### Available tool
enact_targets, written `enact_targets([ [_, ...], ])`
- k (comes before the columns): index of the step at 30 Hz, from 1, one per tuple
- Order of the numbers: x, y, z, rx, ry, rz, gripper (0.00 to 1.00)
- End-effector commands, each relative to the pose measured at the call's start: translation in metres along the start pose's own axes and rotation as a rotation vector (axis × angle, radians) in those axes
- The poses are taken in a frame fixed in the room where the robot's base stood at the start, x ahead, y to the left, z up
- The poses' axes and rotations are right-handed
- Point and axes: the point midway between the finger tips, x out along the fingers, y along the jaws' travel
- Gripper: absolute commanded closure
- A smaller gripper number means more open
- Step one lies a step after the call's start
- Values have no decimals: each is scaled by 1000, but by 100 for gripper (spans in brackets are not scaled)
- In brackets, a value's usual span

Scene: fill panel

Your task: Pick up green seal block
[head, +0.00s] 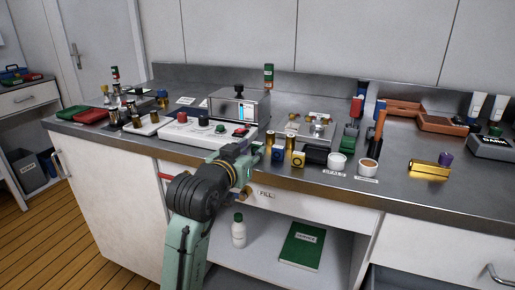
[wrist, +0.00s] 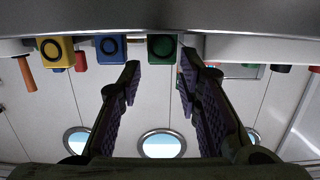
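The green seal block (wrist: 163,49) shows in the wrist view at the top centre, with a dark round ring on its face. My gripper (wrist: 160,68) is open and empty, and its two fingertips are on either side of the line to the green block, apparently short of it. In the wrist view the scene looks upside down. In the head view my gripper (head: 252,157) is at the counter's front edge and largely hides the green block.
A blue block (wrist: 110,48) and a yellow block (wrist: 55,50) stand in a row beside the green one. In the head view the blue block (head: 277,154) and yellow block (head: 298,159) are right of my gripper. A white control panel (head: 205,133) is left, white cups right.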

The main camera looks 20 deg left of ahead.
Motion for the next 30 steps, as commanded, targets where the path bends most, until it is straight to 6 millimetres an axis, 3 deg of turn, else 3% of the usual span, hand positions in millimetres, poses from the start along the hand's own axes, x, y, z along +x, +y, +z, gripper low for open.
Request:
enact_targets([
  [13, 52, -2, -4, 0, 2, -1, 68],
  [21, 54, -2, -3, 1, 3, -1, 68],
  [30, 54, -2, -3, 0, 3, -1, 88],
])
